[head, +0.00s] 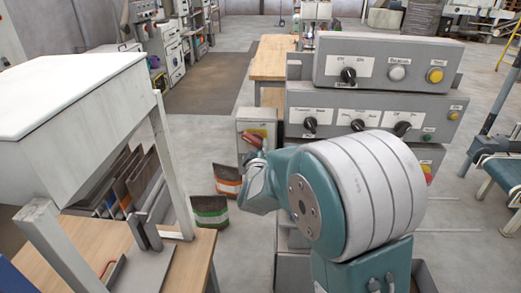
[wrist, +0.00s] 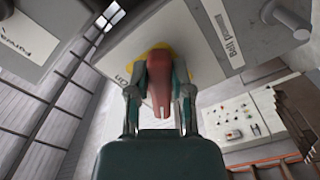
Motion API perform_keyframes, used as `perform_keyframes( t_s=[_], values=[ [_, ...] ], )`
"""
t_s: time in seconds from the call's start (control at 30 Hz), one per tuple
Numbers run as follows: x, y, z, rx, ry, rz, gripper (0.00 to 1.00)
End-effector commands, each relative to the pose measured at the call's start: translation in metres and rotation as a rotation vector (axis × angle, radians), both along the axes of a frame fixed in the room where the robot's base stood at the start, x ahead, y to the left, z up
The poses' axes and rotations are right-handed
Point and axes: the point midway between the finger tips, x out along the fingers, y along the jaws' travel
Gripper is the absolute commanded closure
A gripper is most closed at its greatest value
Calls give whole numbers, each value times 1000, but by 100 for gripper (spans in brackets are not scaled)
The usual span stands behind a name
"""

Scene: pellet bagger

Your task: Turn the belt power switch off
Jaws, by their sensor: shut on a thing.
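The belt power switch is a red handle (wrist: 160,78) on a yellow backing, on the front of a grey box (head: 255,117). In the head view the red handle (head: 252,140) shows just beyond my gripper. In the wrist view a "Belt power" label (wrist: 223,35) is at its right and an "On" mark (wrist: 127,75) at its left. My gripper (wrist: 157,92) has one finger on each side of the handle and is shut on it. In the head view my arm hides most of the fingers.
A grey control panel (head: 386,65) with black knobs and coloured buttons stands right of the switch box. A wooden table (head: 190,255) with a white hopper (head: 70,95) is at left.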

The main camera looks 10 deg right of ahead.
Motion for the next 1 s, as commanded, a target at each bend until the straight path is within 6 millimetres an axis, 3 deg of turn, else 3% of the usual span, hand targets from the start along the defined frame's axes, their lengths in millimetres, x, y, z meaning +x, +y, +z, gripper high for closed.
perform_keyframes(
  t_s=[0.5,1.0],
  values=[
    [0,0,9,-420,135,8,100],
    [0,1,11,-582,190,9,100]
  ],
)
